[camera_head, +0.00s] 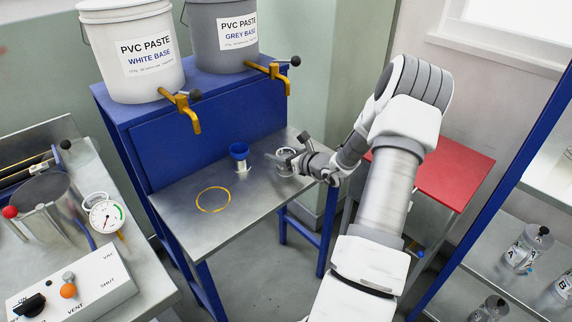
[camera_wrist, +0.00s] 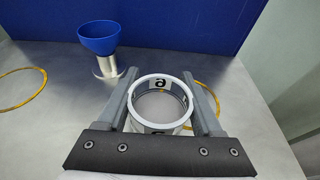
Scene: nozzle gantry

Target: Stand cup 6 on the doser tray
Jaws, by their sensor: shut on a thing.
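My gripper (camera_head: 284,161) is shut on a pale, open-topped cup (camera_wrist: 161,80), which looks upright. A dark mark on its wall could be a 6, but I cannot read it surely. In the wrist view the fingers (camera_wrist: 160,92) grip the cup from both sides. In the head view the cup (camera_head: 287,152) is over the right part of the steel tray (camera_head: 232,215) below the paste buckets. I cannot tell whether its base touches the tray. Its lower part is hidden by the gripper.
A blue funnel (camera_head: 239,151) on a metal base stands left of the cup; it also shows in the wrist view (camera_wrist: 98,38). A yellow ring (camera_head: 213,200) marks bare tray at left. Another yellow ring (camera_wrist: 224,71) lies partly hidden behind my gripper. Brass taps (camera_head: 186,108) overhang behind.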

